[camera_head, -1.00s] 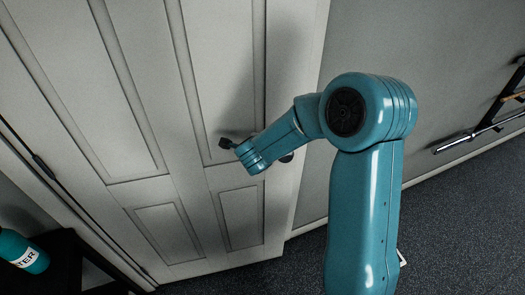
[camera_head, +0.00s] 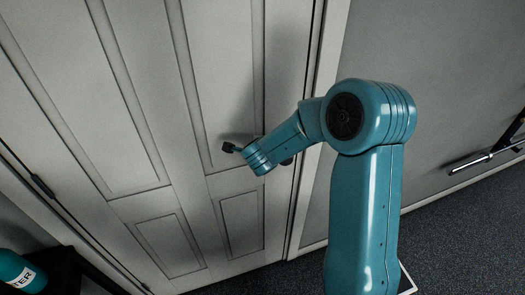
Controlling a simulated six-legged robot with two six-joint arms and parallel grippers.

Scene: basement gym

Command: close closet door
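The closet door (camera_head: 135,110) is pale grey with recessed panels and fills the left and middle of the head view. Its right edge lies along the pale door frame (camera_head: 308,190), with a thin dark line between them; I cannot tell whether it is latched. Hinges show at its lower left. My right gripper (camera_head: 229,147) is a small dark tip at the door's right-hand panels, touching or very near the surface. Its fingers are too small to tell open from shut. A dark round part, perhaps the knob, is mostly hidden behind my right wrist. My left gripper is out of view.
A teal bottle (camera_head: 20,272) lies or stands on a dark surface (camera_head: 62,272) at the lower left. A bar on a wall rack (camera_head: 485,160) is at the far right. Dark carpet (camera_head: 455,235) is open at the lower right.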

